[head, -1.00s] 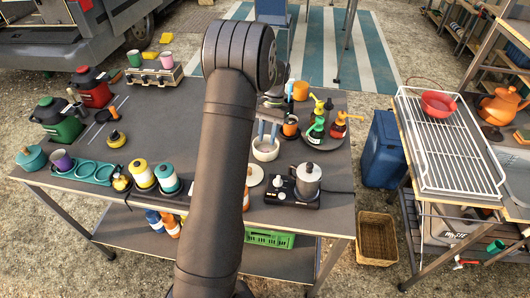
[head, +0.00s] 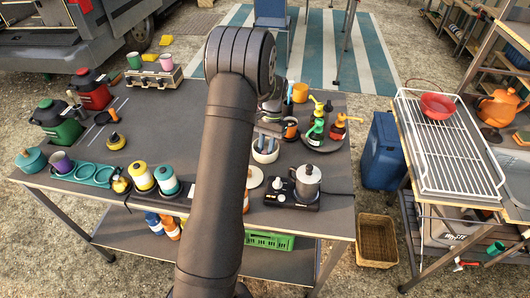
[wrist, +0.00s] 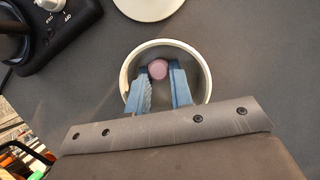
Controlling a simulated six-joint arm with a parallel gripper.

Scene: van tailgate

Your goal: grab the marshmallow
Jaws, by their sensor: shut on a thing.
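A pink marshmallow (wrist: 158,69) shows in the wrist view inside a round white bowl (wrist: 126,82), between the tips of my gripper's blue fingers. My gripper (wrist: 159,74) reaches down into the bowl and is shut on the marshmallow. In the head view the bowl (head: 265,157) stands on the dark table behind the coffee pot, and my gripper (head: 266,143) comes into it from above. The marshmallow is hidden in the head view, and its lower part is not clear in the wrist view.
A metal coffee pot (head: 308,181) stands on a black stove (head: 286,194) close in front of the bowl. A pale disc (head: 255,177) lies nearby. The table's middle left is fairly clear.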

